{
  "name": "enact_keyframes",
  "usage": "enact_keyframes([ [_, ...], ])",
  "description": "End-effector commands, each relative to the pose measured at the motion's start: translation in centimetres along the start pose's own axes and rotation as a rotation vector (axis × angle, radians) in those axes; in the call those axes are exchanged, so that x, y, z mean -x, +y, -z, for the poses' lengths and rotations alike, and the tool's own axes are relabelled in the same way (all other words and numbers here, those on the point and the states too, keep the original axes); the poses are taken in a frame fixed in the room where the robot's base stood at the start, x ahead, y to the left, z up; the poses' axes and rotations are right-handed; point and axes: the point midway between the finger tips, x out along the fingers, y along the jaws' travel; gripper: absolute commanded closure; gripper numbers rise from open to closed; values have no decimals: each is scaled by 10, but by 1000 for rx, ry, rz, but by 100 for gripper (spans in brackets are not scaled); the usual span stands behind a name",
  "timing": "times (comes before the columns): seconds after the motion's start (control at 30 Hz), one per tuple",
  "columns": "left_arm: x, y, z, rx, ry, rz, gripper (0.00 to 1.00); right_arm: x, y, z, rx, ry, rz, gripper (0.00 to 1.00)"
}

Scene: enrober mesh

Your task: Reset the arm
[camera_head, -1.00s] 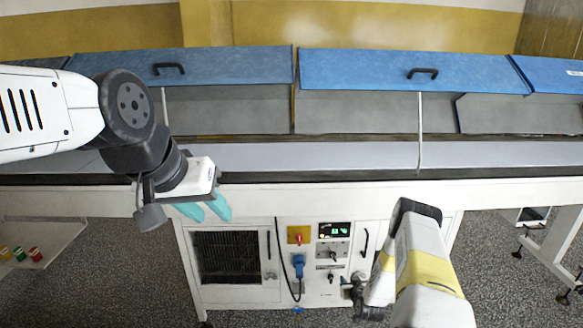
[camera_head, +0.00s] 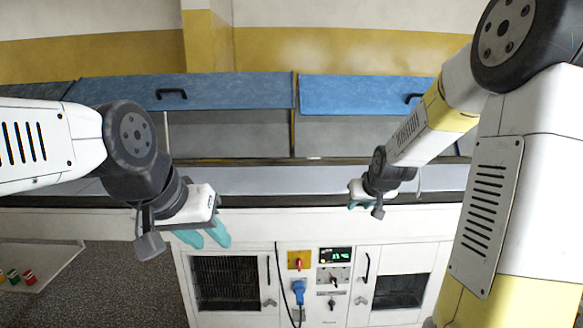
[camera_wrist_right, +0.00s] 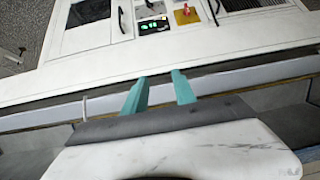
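My left gripper (camera_head: 205,237) hangs in front of the long white machine (camera_head: 262,222) in the head view. Its two teal fingers are apart with nothing between them. My right gripper (camera_head: 360,206) is at the machine's front edge, right of the middle, with the right arm stretched out from the right side of the picture. In the right wrist view the two teal fingers of the right gripper (camera_wrist_right: 160,90) stand apart and empty, in front of the machine's pale front rail. Whether the right fingers touch the machine cannot be told.
Blue lids (camera_head: 225,91) with black handles stand raised along the machine's back. A control panel (camera_head: 335,255) with a lit display and knobs is on the cabinet below. A low shelf (camera_head: 40,262) with small coloured items is at the left. The speckled floor at lower left is clear.

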Motion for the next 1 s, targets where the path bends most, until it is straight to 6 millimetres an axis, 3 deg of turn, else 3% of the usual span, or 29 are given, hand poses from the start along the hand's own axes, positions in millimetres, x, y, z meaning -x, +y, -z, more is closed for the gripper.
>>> enact_keyframes([
  [0.03, 0, 0, 0, 0, 0, 0, 64, 30, -7, -1, -6, -3, 6, 67],
  [0.2, 0, 0, 0, 0, 0, 0, 64, 112, -30, -27, -32, -54, 35, 67],
  [0.4, 0, 0, 0, 0, 0, 0, 64, 196, -54, -80, -58, -114, 79, 67],
  [0.5, 0, 0, 0, 0, 0, 0, 64, 225, -64, -107, -67, -141, 100, 67],
  [0.7, 0, 0, 0, 0, 0, 0, 64, 256, -74, -143, -76, -177, 127, 67],
  [1.0, 0, 0, 0, 0, 0, 0, 64, 260, -76, -150, -78, -187, 132, 67],
])
